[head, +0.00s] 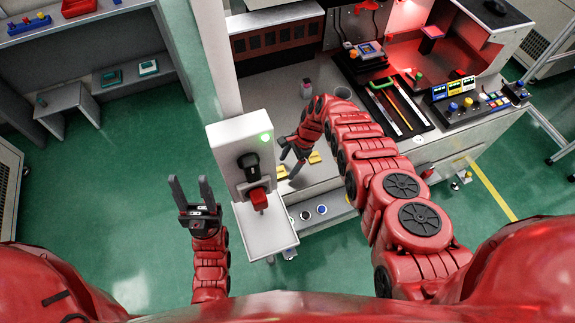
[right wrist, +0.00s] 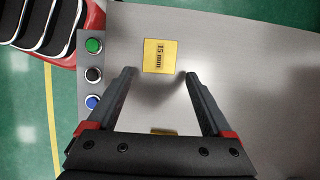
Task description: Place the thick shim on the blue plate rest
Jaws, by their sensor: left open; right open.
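A yellow square shim marked "15 mm" (right wrist: 161,55) lies flat on the grey bench top, just beyond my right fingertips in the right wrist view. A second yellow piece (right wrist: 163,131) is mostly hidden by my gripper body, so its marking cannot be read. Two yellow pieces also show in the head view, one right (head: 314,157) and one below (head: 281,171) my right gripper (head: 291,156). That gripper (right wrist: 160,76) is open and empty above the bench. My left gripper (head: 189,182) is open and empty, left of the white machine. A small bluish plate (head: 368,48) sits at the back; I cannot tell if it is the plate rest.
A white machine (head: 240,140) with a green light stands between my arms. Green, black and blue buttons (right wrist: 92,75) line the bench edge. A black tool tray (head: 392,105), a grey cup (head: 342,92), a small bottle (head: 306,88) and a red-lit booth (head: 405,20) are further back.

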